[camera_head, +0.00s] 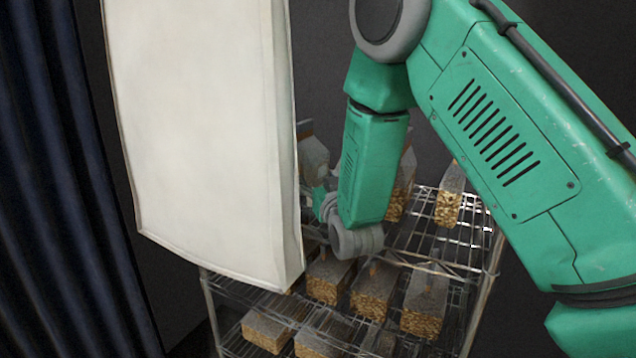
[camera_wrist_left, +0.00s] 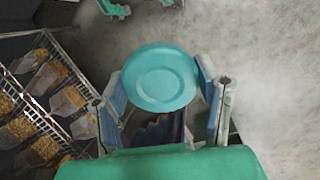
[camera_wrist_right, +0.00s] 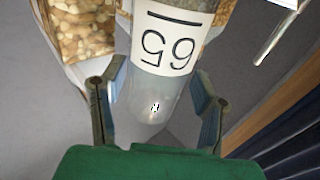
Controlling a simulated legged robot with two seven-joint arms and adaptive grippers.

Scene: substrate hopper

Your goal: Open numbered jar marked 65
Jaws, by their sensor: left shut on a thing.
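The jar marked 65 (camera_wrist_right: 157,100) shows in the right wrist view, with its white label upside down in the picture and a clear, frosted end toward me. My right gripper (camera_wrist_right: 160,75) has its fingers apart, one on each side of the jar, with a narrow gap showing beside the frosted end. In the left wrist view, my left gripper (camera_wrist_left: 160,85) is shut on a round teal lid (camera_wrist_left: 160,78). What lies under the lid is hidden. In the head view a large pale panel covers the left part, and the jar cannot be made out.
A wire rack (camera_head: 485,290) holds several bags of grain-like substrate (camera_head: 327,279); it also shows at the left of the left wrist view (camera_wrist_left: 85,85). The pale panel (camera_head: 205,130) hangs close in front. A dark curtain (camera_head: 60,200) is at the left.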

